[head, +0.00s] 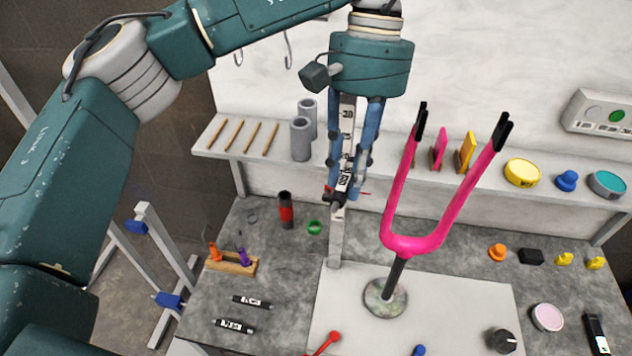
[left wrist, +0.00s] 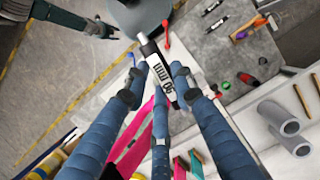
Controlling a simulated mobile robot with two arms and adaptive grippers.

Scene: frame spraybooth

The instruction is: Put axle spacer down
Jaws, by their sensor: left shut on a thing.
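An axle spacer (head: 342,183), a dark rod with a white label and a pale end, is held in my left gripper (head: 346,188). The gripper points down over the back of the bench, left of the pink fork. In the left wrist view the spacer (left wrist: 159,76) lies between the blue fingers (left wrist: 158,88), its printed label facing the camera. Two similar labelled rods lie on the front left of the bench, one (head: 252,301) behind the other (head: 234,326). My right gripper (left wrist: 101,29) shows small at the wrist view's top left; its opening is unclear.
The pink fork (head: 411,243) stands upright on a round base beside my left gripper. A black-red cylinder (head: 286,211), green ring (head: 314,228) and wooden holder (head: 231,263) are to the left. The shelf (head: 225,146) runs behind. Bare bench surrounds the two rods.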

